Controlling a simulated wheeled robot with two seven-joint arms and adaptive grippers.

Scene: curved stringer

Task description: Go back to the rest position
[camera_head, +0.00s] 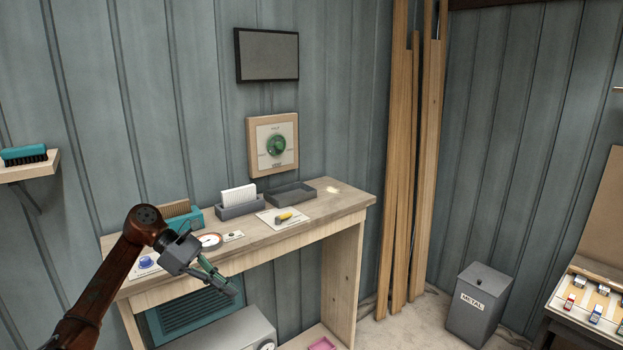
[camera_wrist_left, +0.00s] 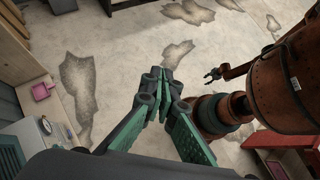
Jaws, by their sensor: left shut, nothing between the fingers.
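My left gripper (camera_head: 232,288) is in front of the wooden workbench (camera_head: 335,205), with its green fingers pointing down and to the right. It is shut and empty, and the left wrist view also shows its closed fingertips (camera_wrist_left: 161,76) over bare floor. In that view a small dark gripper (camera_wrist_left: 213,74), which looks like my right one, shows beyond them near my body. It is too small to tell whether it is open. My right arm is outside the head view.
A green dial (camera_head: 276,146) is on the wall. A metal bin (camera_head: 480,302) stands at right. The floor (camera_wrist_left: 120,60) is mostly clear.

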